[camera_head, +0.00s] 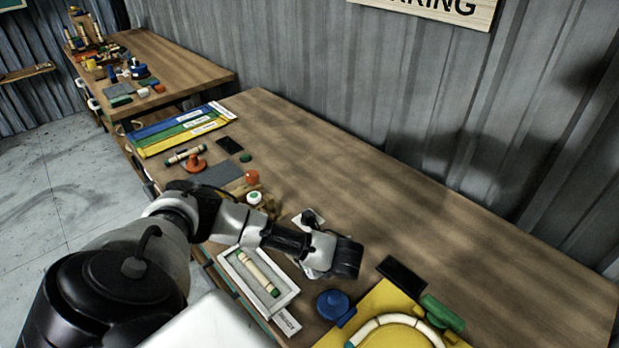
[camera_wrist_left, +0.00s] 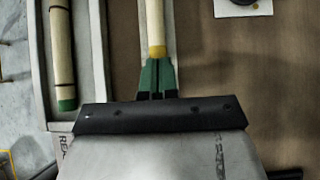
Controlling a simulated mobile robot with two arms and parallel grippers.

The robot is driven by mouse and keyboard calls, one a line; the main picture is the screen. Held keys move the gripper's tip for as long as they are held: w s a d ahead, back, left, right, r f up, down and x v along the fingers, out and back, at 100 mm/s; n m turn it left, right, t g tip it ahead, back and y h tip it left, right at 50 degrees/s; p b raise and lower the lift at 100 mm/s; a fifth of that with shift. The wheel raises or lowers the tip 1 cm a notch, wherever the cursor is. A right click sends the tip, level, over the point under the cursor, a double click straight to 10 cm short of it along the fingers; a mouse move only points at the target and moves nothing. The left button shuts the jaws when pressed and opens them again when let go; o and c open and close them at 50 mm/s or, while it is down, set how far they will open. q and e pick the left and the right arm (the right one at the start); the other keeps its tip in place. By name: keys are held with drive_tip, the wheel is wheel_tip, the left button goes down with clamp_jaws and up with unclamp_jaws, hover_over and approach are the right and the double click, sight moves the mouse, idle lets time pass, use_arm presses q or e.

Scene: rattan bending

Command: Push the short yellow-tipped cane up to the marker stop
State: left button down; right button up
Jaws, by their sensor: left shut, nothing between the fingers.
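The pale yellow-tipped cane (camera_wrist_left: 155,24) lies lengthwise in a narrow light channel in the left wrist view, its yellow end toward my gripper. My left gripper (camera_wrist_left: 157,66) is shut and empty, with its green fingertips right at the yellow end. They look to be touching it, but a small gap cannot be ruled out. The cane's far end is out of that frame. In the head view my left gripper's black wrist part (camera_head: 346,259) hangs over the table and hides its fingers and the cane. I cannot make out the marker stop. My right gripper is not in view.
A pale labelled tray (camera_head: 286,318) holding a green-tipped cane (camera_head: 258,272) lies left of the channel. A blue round object (camera_head: 332,303) and a yellow board (camera_head: 378,307) with a curved cane are in front. The table's right side (camera_head: 430,210) is clear.

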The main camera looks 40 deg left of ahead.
use_arm(q)
drive_tip(key=a+p, duration=0.1)
drive_tip(key=a, duration=0.2)
drive_tip(key=a+p, duration=0.1)
drive_tip(key=a, duration=0.2)
drive_tip(key=a+p, duration=0.1)
drive_tip(key=a, duration=0.3)
drive_tip(key=shift+w+a, duration=0.1)
drive_tip(key=shift+w, duration=0.3)
drive_tip(key=shift+r, duration=0.1)
